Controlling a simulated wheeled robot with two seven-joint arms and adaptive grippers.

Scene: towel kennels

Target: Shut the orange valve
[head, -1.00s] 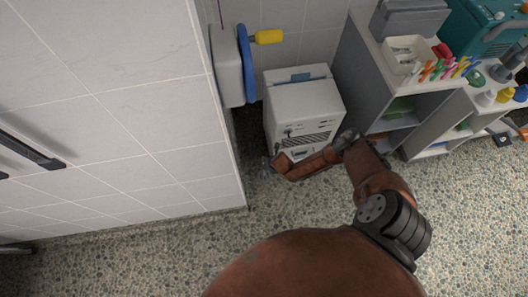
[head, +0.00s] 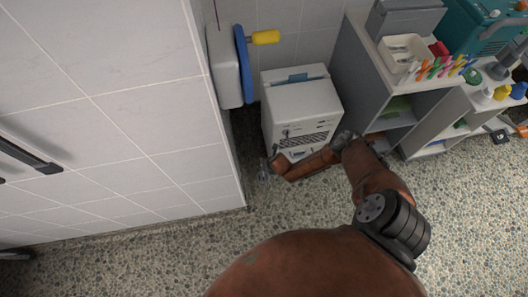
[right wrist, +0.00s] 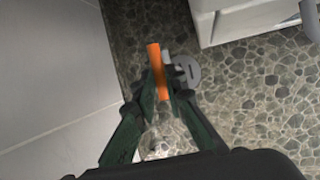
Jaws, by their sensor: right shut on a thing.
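The orange valve (right wrist: 157,72) shows in the right wrist view as a narrow orange bar, with a pale grey fitting (right wrist: 186,70) just right of it. My right gripper (right wrist: 160,82) has its two dark green fingers closed on the orange bar. In the head view the right arm reaches down to the floor beside the white machine, and the gripper end is small and unclear near the wall edge. The valve cannot be made out in the head view. My left gripper is not in either view.
A white box-shaped machine (head: 302,105) stands right of the reach. A tiled wall (head: 120,110) stands close on the left. Grey shelving (head: 365,75) with many small items is at right. Pebbled floor (head: 150,260) is open in front.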

